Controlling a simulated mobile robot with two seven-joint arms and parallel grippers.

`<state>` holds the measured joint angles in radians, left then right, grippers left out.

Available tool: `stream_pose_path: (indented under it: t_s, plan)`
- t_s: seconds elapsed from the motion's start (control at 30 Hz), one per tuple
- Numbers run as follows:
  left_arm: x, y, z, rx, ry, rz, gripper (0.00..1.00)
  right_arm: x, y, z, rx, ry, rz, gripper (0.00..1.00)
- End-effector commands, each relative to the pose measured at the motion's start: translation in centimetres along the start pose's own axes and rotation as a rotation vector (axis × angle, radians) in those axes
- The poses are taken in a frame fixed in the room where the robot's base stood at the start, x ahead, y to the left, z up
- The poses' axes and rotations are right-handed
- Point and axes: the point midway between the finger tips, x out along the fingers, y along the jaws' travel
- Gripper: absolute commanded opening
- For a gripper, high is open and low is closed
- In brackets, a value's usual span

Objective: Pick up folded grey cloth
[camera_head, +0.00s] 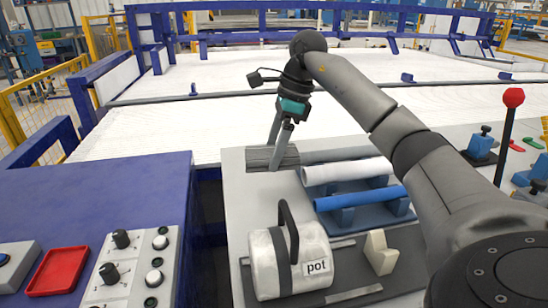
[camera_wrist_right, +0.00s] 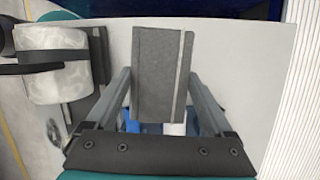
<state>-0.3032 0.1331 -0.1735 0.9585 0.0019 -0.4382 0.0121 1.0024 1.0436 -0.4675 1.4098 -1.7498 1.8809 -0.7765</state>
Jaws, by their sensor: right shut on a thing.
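The folded grey cloth (camera_head: 262,159) is a small dark grey block with a lighter stripe along one side in the wrist view (camera_wrist_right: 158,75). It is at the far left part of the light worktop in the head view. My right gripper (camera_head: 279,143) reaches down onto it from above. In the wrist view the right gripper's fingers (camera_wrist_right: 160,78) stand on either side of the cloth, shut on it. I cannot tell whether the cloth touches the worktop. My left gripper is not in view.
A white pot (camera_head: 288,262) with a black handle stands nearer on the worktop (camera_head: 243,205). A white pipe (camera_head: 347,171) and a blue pipe (camera_head: 360,198) lie on blue supports to the right. A control panel (camera_head: 128,265) and red tray (camera_head: 58,270) are at left.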

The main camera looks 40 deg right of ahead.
Motion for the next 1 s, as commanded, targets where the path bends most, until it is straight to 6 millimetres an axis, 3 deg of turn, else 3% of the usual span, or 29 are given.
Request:
stream_pose_path:
  t_s: [0.1, 0.4, 0.97, 1.0]
  plan:
    - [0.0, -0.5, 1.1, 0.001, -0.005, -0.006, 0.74, -1.6, 0.0, 0.5, -0.001, -0.002, -0.001, 0.31]
    - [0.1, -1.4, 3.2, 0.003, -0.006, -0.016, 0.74, -3.8, 0.0, 1.2, -0.001, 0.000, 0.000, 0.31]
    - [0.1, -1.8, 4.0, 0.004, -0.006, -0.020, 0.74, -4.6, 0.0, 1.5, -0.001, -0.001, 0.000, 0.31]
    - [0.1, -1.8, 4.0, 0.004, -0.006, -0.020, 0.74, -4.6, 0.0, 1.5, -0.001, -0.001, 0.000, 0.85]
